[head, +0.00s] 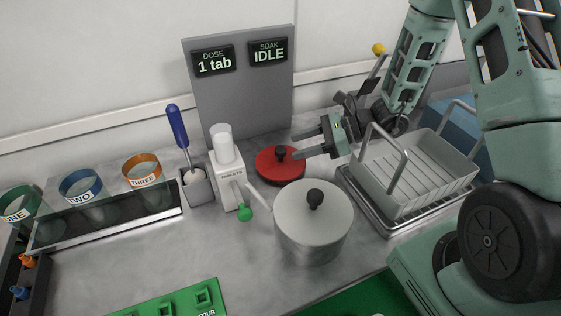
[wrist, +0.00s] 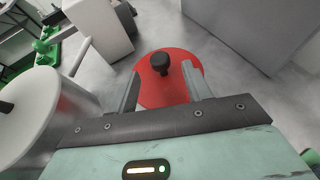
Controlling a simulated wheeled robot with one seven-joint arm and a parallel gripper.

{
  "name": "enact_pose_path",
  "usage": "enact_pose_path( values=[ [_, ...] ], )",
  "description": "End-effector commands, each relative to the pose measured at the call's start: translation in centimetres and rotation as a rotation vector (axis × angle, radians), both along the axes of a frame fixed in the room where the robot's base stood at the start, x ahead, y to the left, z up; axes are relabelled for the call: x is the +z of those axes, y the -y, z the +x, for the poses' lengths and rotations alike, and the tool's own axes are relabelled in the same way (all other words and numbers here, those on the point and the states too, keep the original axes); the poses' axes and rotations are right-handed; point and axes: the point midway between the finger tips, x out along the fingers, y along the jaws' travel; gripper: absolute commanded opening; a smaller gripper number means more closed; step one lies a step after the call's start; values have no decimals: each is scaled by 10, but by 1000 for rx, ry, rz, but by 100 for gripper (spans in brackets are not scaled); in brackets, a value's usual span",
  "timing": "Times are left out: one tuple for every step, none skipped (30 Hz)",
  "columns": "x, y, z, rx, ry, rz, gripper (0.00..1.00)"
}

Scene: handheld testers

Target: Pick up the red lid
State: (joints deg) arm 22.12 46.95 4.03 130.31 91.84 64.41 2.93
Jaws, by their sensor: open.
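The red lid (head: 270,165) is a flat disc with a black knob, lying on the grey counter behind the pot in the head view. In the wrist view the red lid (wrist: 180,92) lies ahead of the fingers, its black knob (wrist: 160,62) just beyond the gap between them. My gripper (head: 298,144) is open and empty, to the right of the lid's knob, with its fingers pointing left toward it. In the wrist view my gripper's two fingers (wrist: 163,86) are spread over the lid. I cannot tell whether they touch it.
A pot with a pale lid (head: 330,212) stands in front of the red lid. A white tablet dispenser (head: 228,180) is to the left, and a grey panel (head: 240,110) stands behind. A wire-handled basket (head: 415,175) is to the right. The front left counter has free room.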

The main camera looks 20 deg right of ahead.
Motion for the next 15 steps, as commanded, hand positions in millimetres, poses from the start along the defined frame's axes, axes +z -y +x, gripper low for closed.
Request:
enact_pose_path(
  values=[
    [-1,-2,1,0,0,0,49],
    [-1,-3,1,0,0,0,49],
    [-3,-6,3,0,0,1,49],
    [-4,-9,4,2,0,1,49],
    [-5,-13,5,3,0,1,49],
    [-8,-18,7,3,0,2,49],
    [-10,-23,9,3,-2,3,49],
    [-12,-28,10,4,-2,3,49],
    [-14,-33,12,4,-1,2,49],
    [-16,-36,14,4,0,1,49],
    [-17,-40,16,3,0,1,49],
    [-19,-44,18,3,-1,0,49],
    [-20,-46,19,2,-1,0,49],
    [-21,-48,20,1,0,0,49],
    [-22,-50,20,1,0,0,49]
  ],
)
